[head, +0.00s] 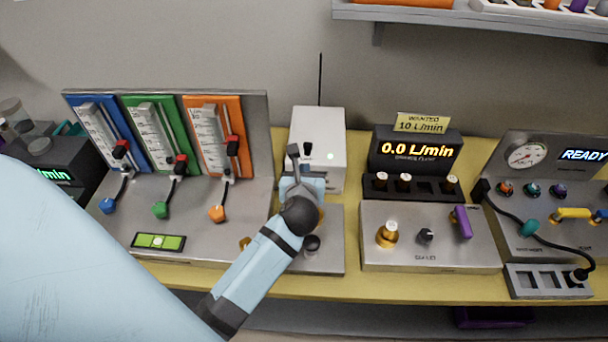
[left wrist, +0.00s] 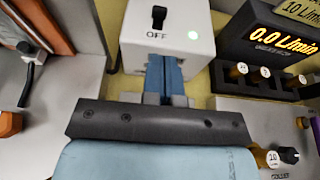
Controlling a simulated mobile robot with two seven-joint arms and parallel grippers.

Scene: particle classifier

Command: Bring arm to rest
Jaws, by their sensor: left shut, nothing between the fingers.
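My left gripper (head: 312,182) hangs over the middle of the bench in the head view, in front of a white box (head: 332,125) with an antenna. In the left wrist view its two blue fingers (left wrist: 163,72) are closed together with nothing between them. They point at the front of the white box (left wrist: 135,30), which has a black switch (left wrist: 158,17) marked OFF and a lit green light. I cannot tell whether the fingertips touch the box. My right gripper is not in view.
A panel with blue, green and orange flow meters (head: 215,130) stands left of the arm. A display reading 0.0 L/min (head: 417,150) and an outlet panel (head: 465,250) stand right. A gauge unit reading READY (head: 550,145) is at far right. A shelf (head: 450,16) hangs above.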

